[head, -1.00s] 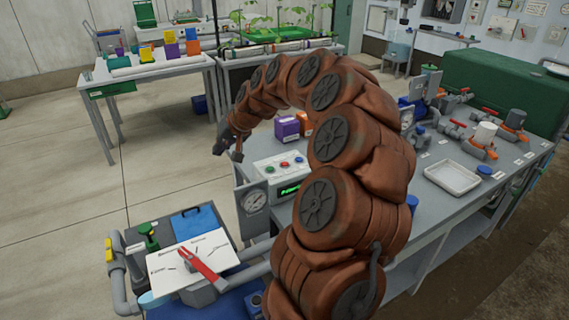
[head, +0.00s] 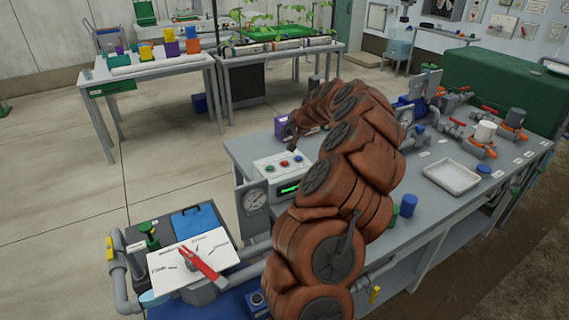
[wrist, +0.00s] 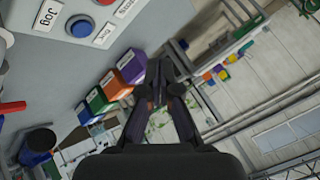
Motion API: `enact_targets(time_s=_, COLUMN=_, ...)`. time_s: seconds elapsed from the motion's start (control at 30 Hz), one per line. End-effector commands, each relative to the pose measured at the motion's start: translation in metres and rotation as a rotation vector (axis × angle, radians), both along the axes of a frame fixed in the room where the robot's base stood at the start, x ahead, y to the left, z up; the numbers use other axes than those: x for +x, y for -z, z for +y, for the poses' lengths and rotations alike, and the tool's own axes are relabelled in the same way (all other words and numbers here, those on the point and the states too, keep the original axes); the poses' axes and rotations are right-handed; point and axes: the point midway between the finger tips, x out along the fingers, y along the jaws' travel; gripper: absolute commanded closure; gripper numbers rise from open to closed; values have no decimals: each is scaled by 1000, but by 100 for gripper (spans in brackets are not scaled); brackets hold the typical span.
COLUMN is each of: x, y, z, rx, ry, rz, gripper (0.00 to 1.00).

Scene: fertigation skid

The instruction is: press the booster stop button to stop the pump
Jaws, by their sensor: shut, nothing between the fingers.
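My gripper (head: 290,143) is over the back of the box. Its fingers (wrist: 160,72) are together and empty, apart from the buttons in the wrist view.
A sloped white panel with a red lever (head: 203,264) is at front left. Pipes, valves and a white tray (head: 452,176) occupy the bench's right side.

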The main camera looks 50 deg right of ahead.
Motion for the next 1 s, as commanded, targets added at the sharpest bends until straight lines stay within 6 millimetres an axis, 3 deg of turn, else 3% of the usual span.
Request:
enact_targets(time_s=0.37, x=0, y=15, z=1, rx=2, ry=-1, rz=0, gripper=100)
enact_targets(time_s=1.0, x=0, y=85, z=0, rx=0, ry=0, rz=-1, gripper=100)
